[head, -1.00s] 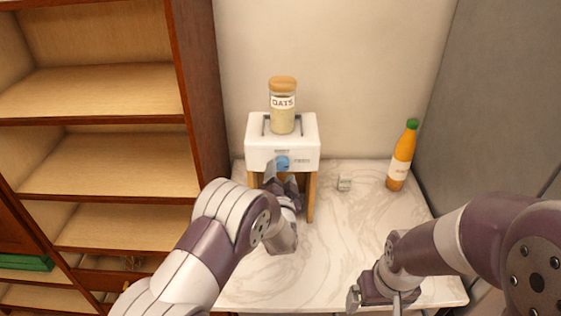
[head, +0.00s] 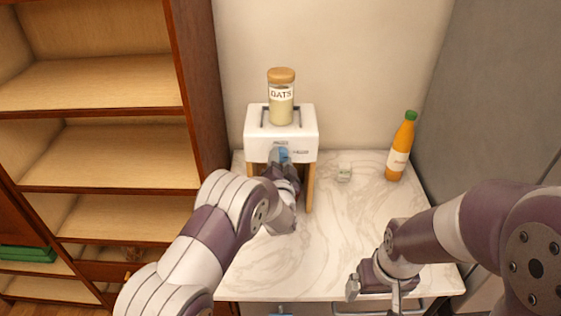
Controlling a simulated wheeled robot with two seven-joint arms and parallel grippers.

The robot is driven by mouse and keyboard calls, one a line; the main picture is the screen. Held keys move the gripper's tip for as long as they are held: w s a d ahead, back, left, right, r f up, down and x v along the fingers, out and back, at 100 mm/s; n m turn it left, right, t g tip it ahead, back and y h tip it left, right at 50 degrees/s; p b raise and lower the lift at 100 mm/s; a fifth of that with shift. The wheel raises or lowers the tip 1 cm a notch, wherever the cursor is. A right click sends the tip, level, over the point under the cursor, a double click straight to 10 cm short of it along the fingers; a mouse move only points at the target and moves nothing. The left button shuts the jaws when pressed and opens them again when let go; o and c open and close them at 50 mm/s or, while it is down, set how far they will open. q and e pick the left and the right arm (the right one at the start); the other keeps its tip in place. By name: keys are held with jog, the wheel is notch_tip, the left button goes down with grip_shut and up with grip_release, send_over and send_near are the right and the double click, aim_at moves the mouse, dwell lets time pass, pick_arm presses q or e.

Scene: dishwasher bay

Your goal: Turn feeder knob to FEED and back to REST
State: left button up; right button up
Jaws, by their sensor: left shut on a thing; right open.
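The feeder (head: 258,145) is a white box on wooden legs at the back of the marble counter. Its blue knob (head: 284,154) is on the front face, below and beside small labels too small to read. My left gripper (head: 279,157) is at the front face, shut on the knob, its fingers covering part of it. The knob's pointer direction is hard to make out behind the fingers. My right gripper (head: 374,288) is open and empty above the counter's front right edge.
A jar labelled OATS (head: 281,104) stands on top of the feeder. A wooden shelf (head: 110,160) is at left.

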pick_arm(q)
jog(key=n+b, duration=0.2)
jog(key=b, duration=0.1)
jog(key=n+b, duration=0.2)
jog(key=b, duration=0.2)
jog(key=n+b, duration=0.2)
jog(key=b, duration=0.2)
jog(key=shift+d+f+n, duration=0.1)
jog(key=shift+f+n, duration=0.15)
jog(key=shift+n, duration=0.15)
jog(key=n+b, duration=0.8)
jog(key=b, duration=0.2)
jog(key=shift+r, duration=0.2)
jog(key=shift+r+n+b, duration=0.25)
jog(key=shift+n+b, duration=1.05)
jog(key=shift+n, duration=0.1)
jog(key=o, duration=1.1)
jog(key=shift+c, duration=0.2)
jog(key=shift+s, duration=0.15)
